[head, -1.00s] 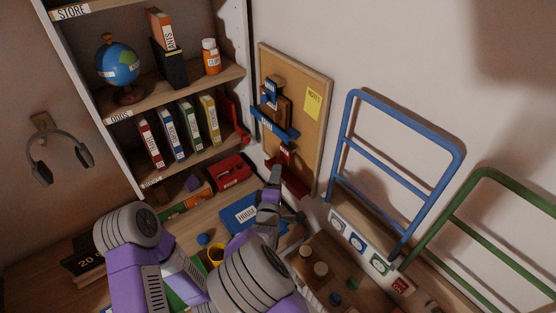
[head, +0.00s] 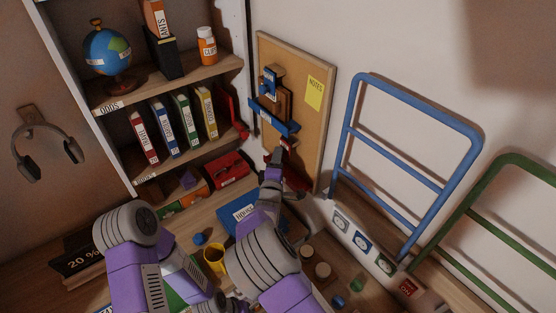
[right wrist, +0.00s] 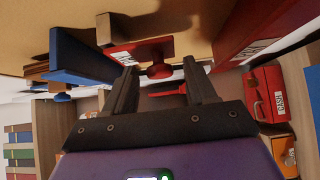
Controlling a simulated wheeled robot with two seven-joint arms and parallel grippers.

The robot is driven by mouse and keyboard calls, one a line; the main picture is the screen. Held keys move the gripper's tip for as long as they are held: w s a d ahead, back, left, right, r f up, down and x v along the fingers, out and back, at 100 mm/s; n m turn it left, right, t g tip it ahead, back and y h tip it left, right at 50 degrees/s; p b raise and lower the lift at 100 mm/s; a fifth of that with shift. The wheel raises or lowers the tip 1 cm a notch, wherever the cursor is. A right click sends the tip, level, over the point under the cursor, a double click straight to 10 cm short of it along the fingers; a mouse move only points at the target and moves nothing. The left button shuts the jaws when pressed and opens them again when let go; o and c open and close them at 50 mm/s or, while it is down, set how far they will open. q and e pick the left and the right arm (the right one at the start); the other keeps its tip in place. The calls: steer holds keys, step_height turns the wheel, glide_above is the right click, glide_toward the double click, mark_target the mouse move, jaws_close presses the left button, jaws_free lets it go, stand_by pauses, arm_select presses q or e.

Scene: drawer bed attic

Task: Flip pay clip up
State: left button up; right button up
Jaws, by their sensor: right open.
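A small red clip with a white label (head: 288,144) sits low on the corkboard (head: 314,130), below a blue clip (head: 282,121). In the right wrist view the red clip (right wrist: 143,50) is just beyond the fingertips, with a red knob below it. A larger red piece with a label (right wrist: 240,30) is at the right there; it also shows low on the board in the head view (head: 298,181). I cannot read the labels surely. My right gripper (head: 274,158) is open and empty, just below the small red clip; it also shows in the wrist view (right wrist: 165,82).
A red box (head: 228,169) and a blue book (head: 238,214) are left of my right arm. A blue frame (head: 345,140) leans against the wall at the right. A yellow cup (head: 214,259) and small jars stand on the desk. Shelves rise at the left.

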steer(key=shift+w, duration=0.2)
steer(key=c, duration=1)
steer(key=shift+c, duration=0.2)
steer(key=shift+r, duration=0.1)
step_height(320, 180, up, 7)
steer(key=s+a+m+g+y+p, duration=0.1)
steer(key=m+g+y+p, duration=0.5)
steer(key=m+g+p, duration=0.2)
steer(key=shift+r+g+y+p, duration=0.2)
steer(key=shift+g+y+p, duration=0.3)
steer(key=shift+g, duration=0.3)
steer(key=shift+a+r, duration=0.1)
